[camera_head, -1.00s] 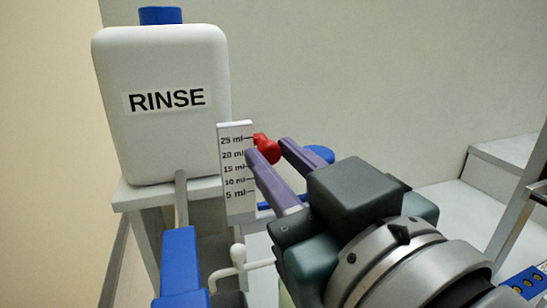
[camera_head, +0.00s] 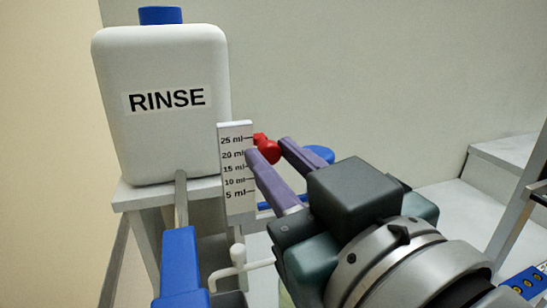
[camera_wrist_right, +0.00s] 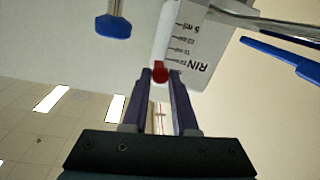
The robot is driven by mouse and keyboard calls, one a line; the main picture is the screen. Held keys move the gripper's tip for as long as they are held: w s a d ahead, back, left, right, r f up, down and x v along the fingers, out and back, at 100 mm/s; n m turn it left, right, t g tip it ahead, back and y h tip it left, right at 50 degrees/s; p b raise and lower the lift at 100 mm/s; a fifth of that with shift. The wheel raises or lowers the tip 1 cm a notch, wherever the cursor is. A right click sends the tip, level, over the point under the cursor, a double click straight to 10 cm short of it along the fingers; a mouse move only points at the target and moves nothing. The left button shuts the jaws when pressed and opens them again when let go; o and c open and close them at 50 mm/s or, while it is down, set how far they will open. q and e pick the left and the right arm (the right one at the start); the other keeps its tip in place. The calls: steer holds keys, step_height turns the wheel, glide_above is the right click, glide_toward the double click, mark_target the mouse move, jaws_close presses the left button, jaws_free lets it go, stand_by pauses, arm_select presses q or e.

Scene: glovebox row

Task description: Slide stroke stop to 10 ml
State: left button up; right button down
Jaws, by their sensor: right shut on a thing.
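A white scale plate (camera_head: 236,203) marked from 5 ml at the bottom to 25 ml at the top stands upright in front of the rinse bottle. The red stroke stop (camera_head: 266,149) is at the plate's right edge, near the 25 and 20 ml marks. My right gripper (camera_head: 266,147) has its purple fingers on either side of the stop's knob and is shut on it. In the right wrist view, the red knob (camera_wrist_right: 160,74) sits between the fingertips, beside the scale plate (camera_wrist_right: 191,40). My left gripper is not in view.
A white bottle labelled RINSE (camera_head: 160,135) with a blue cap stands on a grey stand (camera_head: 135,195) behind the scale. A white fitting (camera_head: 238,256) is below the scale. Pale steps (camera_head: 500,165) are at the right.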

step_height(320, 180, down, 5)
steer(key=b, duration=0.3)
steer(key=c, duration=0.7)
jaws_free()
steer(key=shift+r, duration=0.1)
steer(key=shift+s, duration=0.1)
steer(key=v, duration=1)
